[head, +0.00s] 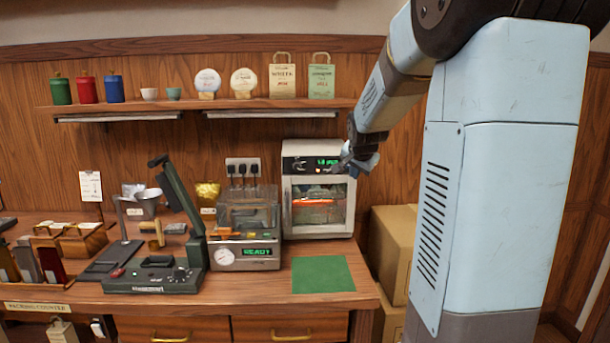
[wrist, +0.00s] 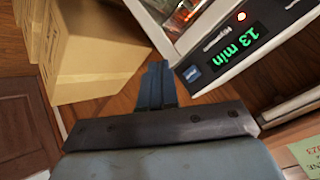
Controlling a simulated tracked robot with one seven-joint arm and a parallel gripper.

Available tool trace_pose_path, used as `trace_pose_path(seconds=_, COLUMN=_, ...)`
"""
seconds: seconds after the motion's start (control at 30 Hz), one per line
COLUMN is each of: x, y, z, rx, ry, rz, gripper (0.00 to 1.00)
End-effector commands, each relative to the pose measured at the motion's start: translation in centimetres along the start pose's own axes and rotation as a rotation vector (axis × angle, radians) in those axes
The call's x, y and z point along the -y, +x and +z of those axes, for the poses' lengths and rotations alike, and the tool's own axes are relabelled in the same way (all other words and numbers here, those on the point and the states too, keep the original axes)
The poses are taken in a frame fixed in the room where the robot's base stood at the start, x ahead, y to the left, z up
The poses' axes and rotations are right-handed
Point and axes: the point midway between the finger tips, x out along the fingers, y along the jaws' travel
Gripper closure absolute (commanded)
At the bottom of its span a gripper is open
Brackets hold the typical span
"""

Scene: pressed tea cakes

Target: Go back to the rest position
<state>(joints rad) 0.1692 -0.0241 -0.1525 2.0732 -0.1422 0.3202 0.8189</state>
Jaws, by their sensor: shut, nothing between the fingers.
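My gripper (head: 350,163) is raised in front of the white oven-like cabinet (head: 319,228), near its upper right side in the head view. In the wrist view my gripper (wrist: 157,72) shows its fingers together with nothing between them. The cabinet's green display (wrist: 238,45) reads "13 min" beside a red light. An orange glow shows behind the cabinet's glass.
A steamer-like machine reading READY (head: 258,252), a black lever press (head: 155,278) and a green mat (head: 322,274) are on the counter. Cardboard boxes (head: 393,245) stand to the right. A shelf (head: 240,104) with canisters, cups and bags runs above.

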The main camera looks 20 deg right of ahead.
Motion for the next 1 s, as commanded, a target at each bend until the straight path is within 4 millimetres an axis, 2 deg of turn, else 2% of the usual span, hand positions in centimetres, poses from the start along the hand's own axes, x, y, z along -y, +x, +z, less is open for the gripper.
trace_pose_path(seconds=0.17, x=0.0, y=-0.6, z=0.3, rx=0.005, ry=-0.013, rz=-0.001, gripper=1.00)
trace_pose_path(seconds=0.27, x=0.0, y=-2.2, z=1.5, rx=0.023, ry=-0.052, rz=-0.005, gripper=1.00)
trace_pose_path(seconds=0.57, x=-1.4, y=-10.9, z=8.6, rx=0.129, ry=-0.303, rz=-0.030, gripper=1.00)
trace_pose_path(seconds=0.77, x=-3.5, y=-16.2, z=13.8, rx=0.200, ry=-0.491, rz=-0.056, gripper=1.00)
trace_pose_path(seconds=1.0, x=-7.2, y=-21.6, z=20.0, rx=0.279, ry=-0.724, rz=-0.093, gripper=1.00)
